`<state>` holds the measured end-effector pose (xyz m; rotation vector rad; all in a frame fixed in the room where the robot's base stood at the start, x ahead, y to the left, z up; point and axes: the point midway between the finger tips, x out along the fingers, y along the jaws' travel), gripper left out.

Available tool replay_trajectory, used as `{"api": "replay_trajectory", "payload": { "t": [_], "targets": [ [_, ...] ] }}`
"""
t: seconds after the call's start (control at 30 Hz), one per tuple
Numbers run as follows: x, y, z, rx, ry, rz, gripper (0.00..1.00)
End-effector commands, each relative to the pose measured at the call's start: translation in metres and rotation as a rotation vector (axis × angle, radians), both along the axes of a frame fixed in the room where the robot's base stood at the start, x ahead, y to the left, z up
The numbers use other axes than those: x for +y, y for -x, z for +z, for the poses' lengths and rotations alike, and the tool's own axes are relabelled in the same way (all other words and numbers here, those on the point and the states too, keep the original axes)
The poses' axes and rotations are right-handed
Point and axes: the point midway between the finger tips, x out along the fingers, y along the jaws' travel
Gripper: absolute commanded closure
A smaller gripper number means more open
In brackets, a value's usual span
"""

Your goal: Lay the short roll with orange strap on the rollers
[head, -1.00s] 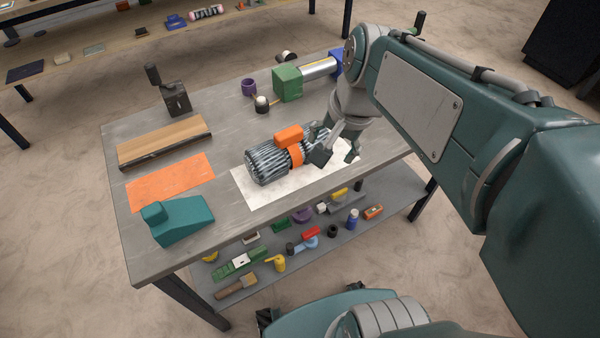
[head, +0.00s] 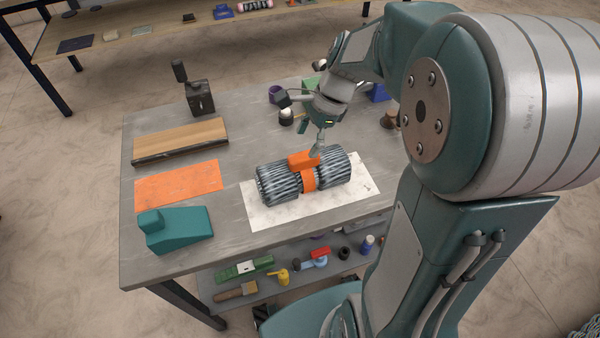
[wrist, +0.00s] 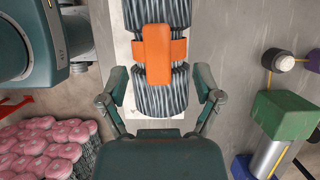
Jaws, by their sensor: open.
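The short roll (head: 335,172) is dark grey and ribbed, with an orange strap (head: 308,180) and an orange block on top. It lies on its side on a white sheet (head: 262,214) on the workbench. My gripper (head: 301,124) is open and empty, tilted above the roll's far side. In the wrist view the roll (wrist: 158,98) lies ahead between the spread fingers, apart from both. A silver roller (wrist: 270,158) with a green end block (wrist: 284,115) shows at the lower right there. In the head view my arm hides most of it.
On the bench (head: 235,255) lie an orange sheet (head: 178,185), a teal block (head: 180,230), a wooden board (head: 180,138) and a dark device (head: 200,97). Pink-topped bundles (wrist: 40,148) show at the wrist view's lower left.

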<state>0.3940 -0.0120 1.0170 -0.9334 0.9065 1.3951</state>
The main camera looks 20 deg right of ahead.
Motion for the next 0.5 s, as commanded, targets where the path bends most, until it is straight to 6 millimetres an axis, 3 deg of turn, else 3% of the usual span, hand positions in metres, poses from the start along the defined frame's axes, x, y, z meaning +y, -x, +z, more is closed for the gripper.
{"api": "replay_trajectory", "payload": {
  "t": [0.3,0.5],
  "targets": [
    [0.017,0.003,-0.043,0.003,0.003,0.001,0.17],
    [0.018,0.003,-0.048,-0.001,0.005,0.001,0.17]
  ]
}}
